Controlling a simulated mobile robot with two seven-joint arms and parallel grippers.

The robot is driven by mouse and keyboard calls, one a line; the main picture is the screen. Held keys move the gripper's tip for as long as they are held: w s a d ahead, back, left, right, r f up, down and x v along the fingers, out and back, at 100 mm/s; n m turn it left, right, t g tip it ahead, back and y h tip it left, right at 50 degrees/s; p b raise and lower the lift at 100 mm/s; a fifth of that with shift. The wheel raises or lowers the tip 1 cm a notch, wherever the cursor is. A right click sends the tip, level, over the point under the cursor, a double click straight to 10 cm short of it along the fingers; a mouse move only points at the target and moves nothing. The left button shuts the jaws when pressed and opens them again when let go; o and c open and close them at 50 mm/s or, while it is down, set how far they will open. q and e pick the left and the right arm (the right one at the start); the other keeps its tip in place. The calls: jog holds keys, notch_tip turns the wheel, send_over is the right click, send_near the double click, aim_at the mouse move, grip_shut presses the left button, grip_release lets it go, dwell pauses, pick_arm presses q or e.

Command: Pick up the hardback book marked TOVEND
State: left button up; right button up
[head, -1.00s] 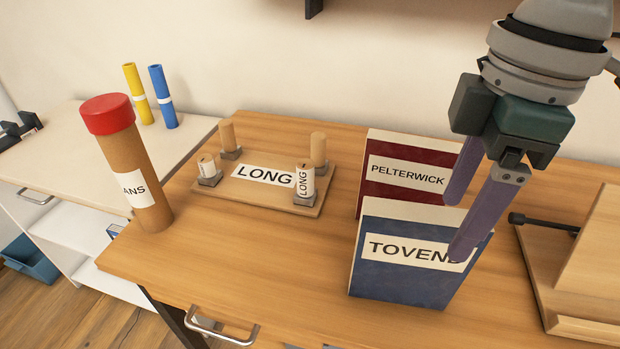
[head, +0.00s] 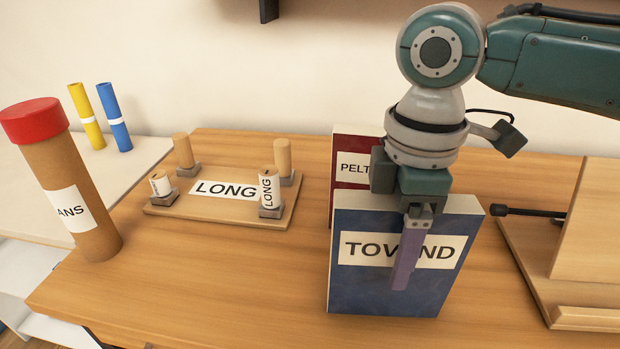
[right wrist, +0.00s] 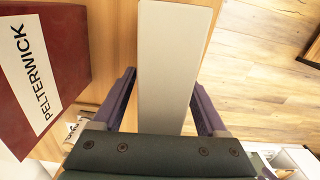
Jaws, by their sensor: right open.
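The blue hardback book marked TOVEND (head: 350,285) stands upright on the wooden desk in the head view. My right gripper (head: 402,270) is over it from above, one purple finger in front of its cover and hiding part of the label; the other finger is hidden behind the book. In the right wrist view the book's pale top edge (right wrist: 172,60) lies between the two open fingers (right wrist: 165,100), with a gap showing on each side. My left gripper is not in view.
A dark red book marked PELTERWICK (head: 345,150) stands close behind. A wooden stand (head: 600,225) with a dark rod is at right. A LONG-marked board (head: 185,205) with pegs and a red-capped tube (head: 90,160) are at left. Desk between them is clear.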

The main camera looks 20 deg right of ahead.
jog(key=shift+f, duration=0.8)
grip_shut()
jog(key=shift+r, duration=0.1)
dwell(0.7)
